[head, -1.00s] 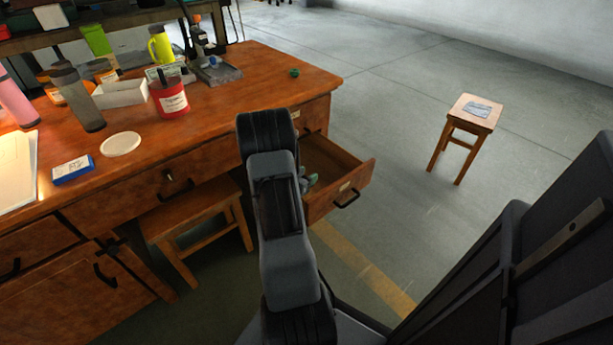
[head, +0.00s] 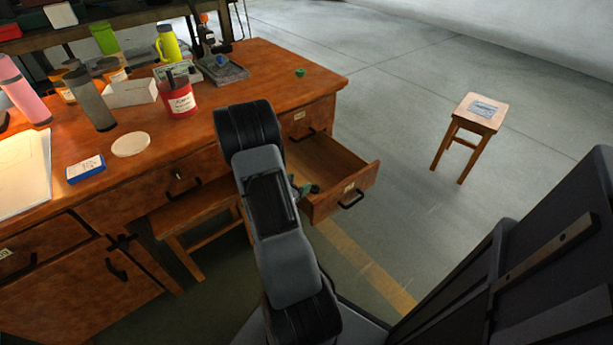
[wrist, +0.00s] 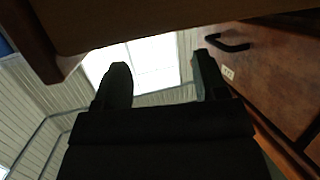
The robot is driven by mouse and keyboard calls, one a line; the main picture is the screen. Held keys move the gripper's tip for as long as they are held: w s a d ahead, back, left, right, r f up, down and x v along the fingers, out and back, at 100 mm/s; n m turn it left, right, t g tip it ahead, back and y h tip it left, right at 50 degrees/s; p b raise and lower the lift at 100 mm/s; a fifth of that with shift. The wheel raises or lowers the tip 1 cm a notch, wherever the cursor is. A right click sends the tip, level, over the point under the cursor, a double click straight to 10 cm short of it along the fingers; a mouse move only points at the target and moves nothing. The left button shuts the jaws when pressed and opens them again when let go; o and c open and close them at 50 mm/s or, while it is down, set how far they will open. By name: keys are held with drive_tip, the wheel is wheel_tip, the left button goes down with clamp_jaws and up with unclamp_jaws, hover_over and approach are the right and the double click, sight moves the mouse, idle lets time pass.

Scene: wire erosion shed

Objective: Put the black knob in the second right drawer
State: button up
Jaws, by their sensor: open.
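I cannot make out the black knob in either view. The second right drawer (head: 345,194) stands open below a shut top drawer (head: 307,120) at the desk's right end. The part of its inside that shows looks empty; my arm hides the rest. My gripper (wrist: 160,62) is open in the wrist view, with nothing seen between its two dark fingers. A wooden front with a black handle (wrist: 228,43) is to the right of the fingers. In the head view a small grey-green part shows at the open drawer's left side, by my arm; it may be my gripper's tip.
The desk top (head: 250,85) holds a red tin (head: 180,103), a white box (head: 131,92), bottles, a round pale disc (head: 131,144), a blue-and-white box (head: 86,169) and a green piece (head: 300,72). A stool (head: 475,113) stands on open floor at right.

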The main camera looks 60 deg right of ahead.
drive_tip(key=w+a+r+n+t+y, duration=0.45)
drive_tip(key=w+a, duration=0.35)
drive_tip(key=a, duration=0.2)
drive_tip(key=w+a+r+n+t+y, duration=0.3)
drive_tip(key=w+a+r+t+y, duration=0.3)
drive_tip(key=a, duration=0.4)
drive_tip(key=s+a+r+n+g+y, duration=0.1)
drive_tip(key=s+a+r+n+y, duration=0.1)
drive_tip(key=a+n, duration=0.35)
drive_tip(key=s+a+r+n+g+y, duration=0.2)
drive_tip(key=a+r, duration=0.1)
drive_tip(key=a, duration=0.5)
drive_tip(key=s+a+r+n+g, duration=0.2)
drive_tip(key=s+n+g, duration=0.1)
drive_tip(key=s, duration=0.8)
drive_tip(key=shift+r+n+p, duration=0.35)
drive_tip(key=shift+n, duration=0.15)
drive_tip(key=shift+r+g, duration=0.1)
drive_tip(key=shift+g, duration=0.15)
